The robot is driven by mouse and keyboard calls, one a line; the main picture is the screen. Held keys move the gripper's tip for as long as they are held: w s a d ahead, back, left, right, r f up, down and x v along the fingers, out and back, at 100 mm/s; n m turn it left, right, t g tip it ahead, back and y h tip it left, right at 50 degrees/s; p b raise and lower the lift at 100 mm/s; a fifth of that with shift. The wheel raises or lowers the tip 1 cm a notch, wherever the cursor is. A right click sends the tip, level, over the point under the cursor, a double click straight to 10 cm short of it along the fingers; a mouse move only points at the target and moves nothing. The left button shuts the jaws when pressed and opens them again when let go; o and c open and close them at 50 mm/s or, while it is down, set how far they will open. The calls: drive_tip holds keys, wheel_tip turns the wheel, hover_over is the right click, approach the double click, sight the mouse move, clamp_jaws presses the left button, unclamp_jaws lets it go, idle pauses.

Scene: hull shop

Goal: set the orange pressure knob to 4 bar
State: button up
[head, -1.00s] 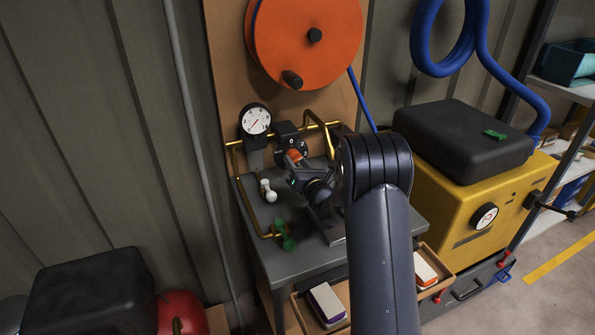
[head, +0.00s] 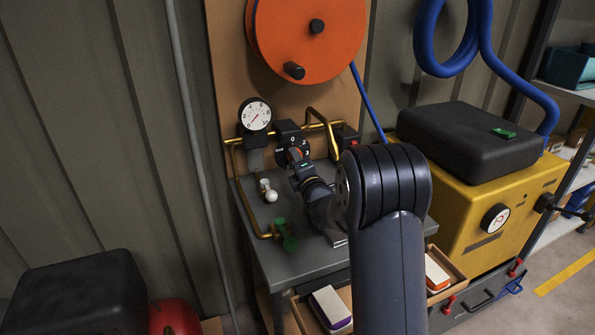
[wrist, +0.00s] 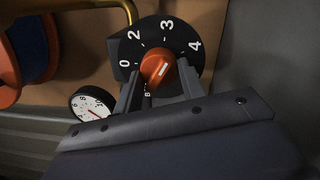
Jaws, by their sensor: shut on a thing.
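The orange pressure knob (wrist: 156,70) sits at the centre of a black dial (wrist: 192,62) marked 0, 2, 3 and 4. In the wrist view its white mark slants up and right, roughly between 3 and 4; its exact setting is hard to tell. My gripper (wrist: 157,82) has one finger on each side of the knob and is shut on it. In the head view my gripper (head: 298,162) reaches the dial (head: 290,137) from the right and hides most of the knob. A round white gauge (head: 256,115) stands left of the dial.
Brass pipes (head: 318,121) run behind the dial. An orange hose reel (head: 306,40) hangs above. A yellow machine (head: 480,205) stands to the right.

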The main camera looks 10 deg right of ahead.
drive_tip(key=shift+o, duration=0.2)
drive_tip(key=m+b, duration=0.2)
drive_tip(key=b, duration=0.1)
drive_tip(key=shift+f+m, duration=0.25)
drive_tip(key=shift+m, duration=0.15)
drive_tip(key=shift+r+m+h+b, duration=0.15)
drive_tip(key=shift+m+b, duration=0.65)
drive_tip(key=shift+m, duration=0.05)
drive_tip(key=shift+r+m+h+b, duration=0.15)
drive_tip(key=shift+m+b, duration=0.6)
drive_tip(key=shift+m, duration=0.1)
drive_tip(key=shift+c, duration=0.2)
drive_tip(key=shift+r, duration=0.1)
drive_tip(key=o, duration=1)
drive_tip(key=shift+s, duration=0.1)
drive_tip(key=s, duration=0.7)
drive_tip(key=s+d, duration=0.1)
drive_tip(key=s, duration=0.2)
drive_tip(key=shift+s+f, duration=0.25)
drive_tip(key=shift+f, duration=0.05)
